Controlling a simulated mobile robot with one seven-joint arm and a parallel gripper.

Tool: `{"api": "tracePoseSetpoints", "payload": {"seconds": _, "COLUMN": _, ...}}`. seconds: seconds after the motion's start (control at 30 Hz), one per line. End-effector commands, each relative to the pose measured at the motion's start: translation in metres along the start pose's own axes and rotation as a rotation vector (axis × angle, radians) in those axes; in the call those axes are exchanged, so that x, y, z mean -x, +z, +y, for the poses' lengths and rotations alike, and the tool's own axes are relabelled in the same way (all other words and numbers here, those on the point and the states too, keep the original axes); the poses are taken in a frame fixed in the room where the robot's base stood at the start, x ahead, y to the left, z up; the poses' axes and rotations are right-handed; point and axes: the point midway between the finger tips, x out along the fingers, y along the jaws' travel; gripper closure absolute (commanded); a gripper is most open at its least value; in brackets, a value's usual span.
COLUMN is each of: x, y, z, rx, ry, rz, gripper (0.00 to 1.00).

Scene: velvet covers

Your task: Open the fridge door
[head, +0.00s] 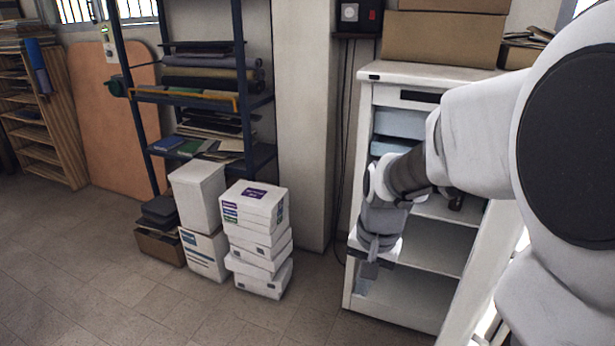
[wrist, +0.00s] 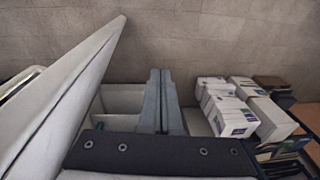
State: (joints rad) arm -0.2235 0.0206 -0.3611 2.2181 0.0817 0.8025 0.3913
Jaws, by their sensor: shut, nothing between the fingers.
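The white fridge (head: 361,190) stands at centre right in the head view, with its shelves and pale blue contents showing. Its door (head: 478,275) stands swung open at the right, partly hidden behind my arm. In the wrist view the door (wrist: 75,85) is a pale slanted panel at the left, apart from the fingers. My gripper (head: 372,264) is in front of the fridge opening near its left side, pointing down. Its fingers (wrist: 160,75) are shut together and empty. It does not touch the door. A door handle cannot be made out.
Stacked white boxes (head: 258,235) stand on the floor left of the fridge, beside a pillar (head: 303,120). A dark shelf rack (head: 205,95) stands behind them. Cardboard boxes (head: 440,38) sit on the fridge. The floor (head: 90,270) at the front left is clear.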

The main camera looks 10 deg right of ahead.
Motion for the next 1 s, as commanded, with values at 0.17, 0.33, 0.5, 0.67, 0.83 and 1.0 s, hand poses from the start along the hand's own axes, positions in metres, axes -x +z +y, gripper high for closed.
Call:
{"api": "tracePoseSetpoints", "payload": {"seconds": 0.17, "x": -0.067, "y": -0.023, "z": 0.009, "rx": -0.134, "ry": 0.110, "rz": -0.036, "gripper": 1.00}}
{"api": "tracePoseSetpoints", "payload": {"seconds": 0.33, "x": -0.124, "y": -0.043, "z": 0.023, "rx": -0.252, "ry": 0.226, "rz": -0.032, "gripper": 1.00}}
{"api": "tracePoseSetpoints", "payload": {"seconds": 0.5, "x": -0.177, "y": -0.062, "z": 0.043, "rx": -0.354, "ry": 0.352, "rz": 0.005, "gripper": 1.00}}
{"api": "tracePoseSetpoints", "payload": {"seconds": 0.67, "x": -0.223, "y": -0.080, "z": 0.063, "rx": -0.427, "ry": 0.473, "rz": 0.073, "gripper": 1.00}}
{"api": "tracePoseSetpoints", "payload": {"seconds": 0.83, "x": -0.262, "y": -0.099, "z": 0.084, "rx": -0.481, "ry": 0.588, "rz": 0.167, "gripper": 1.00}}
{"api": "tracePoseSetpoints", "payload": {"seconds": 1.0, "x": -0.283, "y": -0.113, "z": 0.097, "rx": -0.504, "ry": 0.657, "rz": 0.243, "gripper": 1.00}}
